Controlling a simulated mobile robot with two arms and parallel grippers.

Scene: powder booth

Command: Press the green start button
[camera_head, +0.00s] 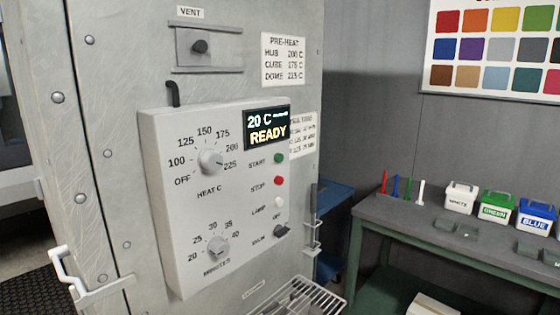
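The green start button (279,158) is on the right side of the grey control panel (165,200), beside the word START. The red stop button (279,181) is just below it. The display (267,127) above reads 20 C and READY. The heat dial (211,161) and the minutes dial (217,247) are on the left of the panel. Neither of my grippers shows in the head view, and nothing covers the start button.
A wire rack (295,299) juts out below the panel. A white handle (70,275) sticks out at lower left. At right, a workbench (385,211) holds several coloured pegs and lidded tubs, such as a green one (496,208). The space before the panel looks clear.

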